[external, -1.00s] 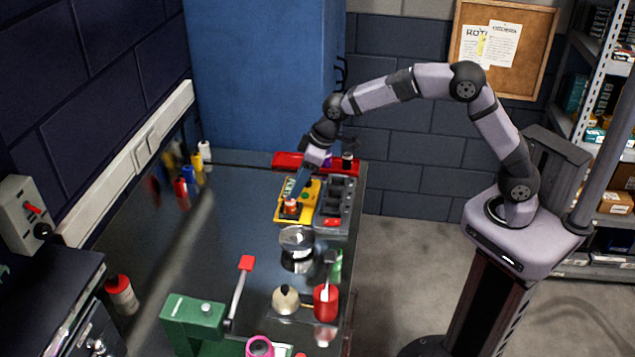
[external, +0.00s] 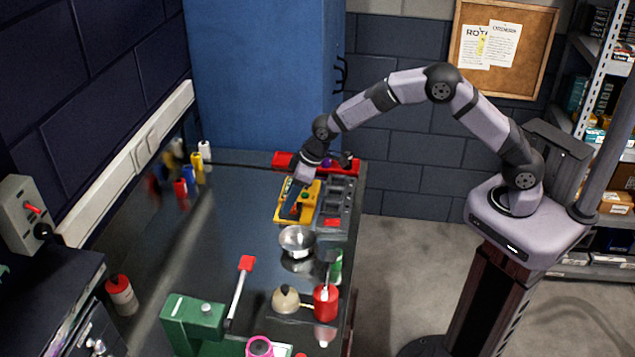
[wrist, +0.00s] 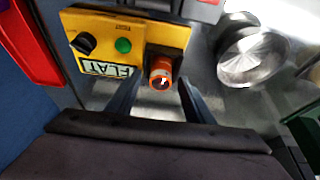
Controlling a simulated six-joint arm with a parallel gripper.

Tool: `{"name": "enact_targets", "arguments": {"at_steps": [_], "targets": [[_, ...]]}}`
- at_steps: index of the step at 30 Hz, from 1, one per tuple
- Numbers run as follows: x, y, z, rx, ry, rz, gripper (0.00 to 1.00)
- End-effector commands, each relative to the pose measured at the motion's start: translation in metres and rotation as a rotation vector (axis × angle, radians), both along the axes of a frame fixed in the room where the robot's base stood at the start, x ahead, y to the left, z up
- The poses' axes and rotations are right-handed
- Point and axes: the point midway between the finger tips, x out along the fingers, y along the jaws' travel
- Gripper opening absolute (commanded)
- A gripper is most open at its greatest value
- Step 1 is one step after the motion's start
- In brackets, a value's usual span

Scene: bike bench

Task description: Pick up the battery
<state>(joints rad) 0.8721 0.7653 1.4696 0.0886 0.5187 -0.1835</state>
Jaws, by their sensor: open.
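The battery (wrist: 161,72), a short cylinder with an orange and dark end, shows at the corner of the yellow tester (wrist: 140,32) in the wrist view. The tester has a black knob, a green button and a label reading "FLAT". My gripper (wrist: 159,86) is open, with one finger on each side of the battery's near end in the picture. I cannot tell whether the fingers touch it.
A grey compartment tray (external: 333,208) stands right of the tester, and a red tray (external: 285,161) lies behind it. A metal bowl (external: 297,238) stands in front. Several coloured bottles stand along the wall side. The bench middle left is clear.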

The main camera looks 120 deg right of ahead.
Motion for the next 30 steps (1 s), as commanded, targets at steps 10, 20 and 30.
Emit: {"name": "enact_targets", "arguments": {"at_steps": [10,20,30], "targets": [[0.002,-0.001,-0.006,-0.001,0.0,0.001,0.47],[0.002,-0.002,-0.005,-0.002,-0.001,0.001,0.0],[0.003,-0.003,0.005,-0.005,-0.005,0.001,0.0]]}}
